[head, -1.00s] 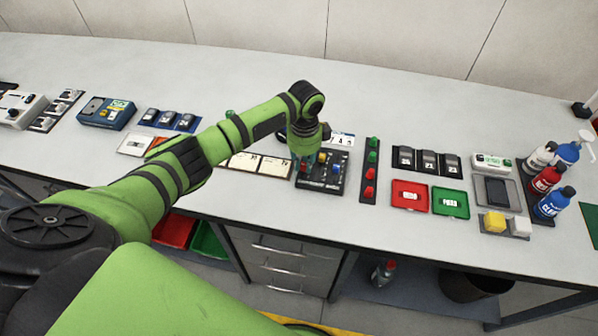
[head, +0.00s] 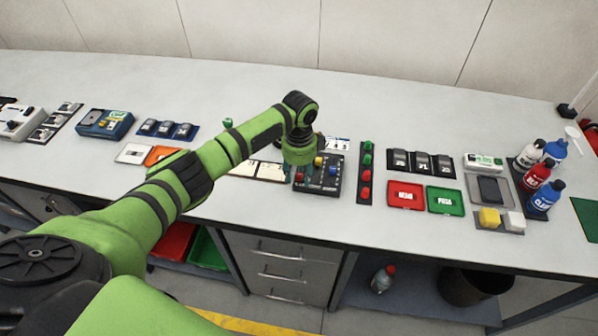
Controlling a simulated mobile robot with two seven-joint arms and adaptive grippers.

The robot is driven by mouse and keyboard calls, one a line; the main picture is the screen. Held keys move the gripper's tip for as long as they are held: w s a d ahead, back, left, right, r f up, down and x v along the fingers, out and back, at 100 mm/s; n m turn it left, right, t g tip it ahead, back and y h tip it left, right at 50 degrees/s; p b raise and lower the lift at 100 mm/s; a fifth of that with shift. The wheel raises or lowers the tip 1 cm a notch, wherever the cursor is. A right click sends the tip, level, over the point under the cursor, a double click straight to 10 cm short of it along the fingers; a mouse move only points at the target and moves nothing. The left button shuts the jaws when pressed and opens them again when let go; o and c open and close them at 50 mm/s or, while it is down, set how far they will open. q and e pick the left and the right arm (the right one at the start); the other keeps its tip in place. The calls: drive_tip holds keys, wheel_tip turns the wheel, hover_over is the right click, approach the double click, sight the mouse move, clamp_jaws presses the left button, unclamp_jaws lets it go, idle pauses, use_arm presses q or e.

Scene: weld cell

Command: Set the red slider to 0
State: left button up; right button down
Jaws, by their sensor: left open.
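A dark slider box (head: 327,186) lies on the bench near its front edge, with red, yellow and blue knobs. The red slider knob (head: 301,175) is at the left side of the box, partly hidden by my arm. Its scale marks are too small to read. My left gripper (head: 300,159) points down over the back left part of the box, just behind the red knob in the picture. It is open, its fingers mostly hidden by the wrist. I cannot tell whether it touches the knob. My right gripper is not in view.
A strip of green and red buttons (head: 366,172) lies right of the box, then red (head: 405,196) and green (head: 445,200) trays. Bottles (head: 545,198) stand at the far right.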

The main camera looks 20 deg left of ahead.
sight(299, 176)
use_arm(q)
drive_tip(key=shift+w+r, duration=0.1)
drive_tip(key=shift+r, duration=0.05)
wheel_tip(299, 176, up, 12)
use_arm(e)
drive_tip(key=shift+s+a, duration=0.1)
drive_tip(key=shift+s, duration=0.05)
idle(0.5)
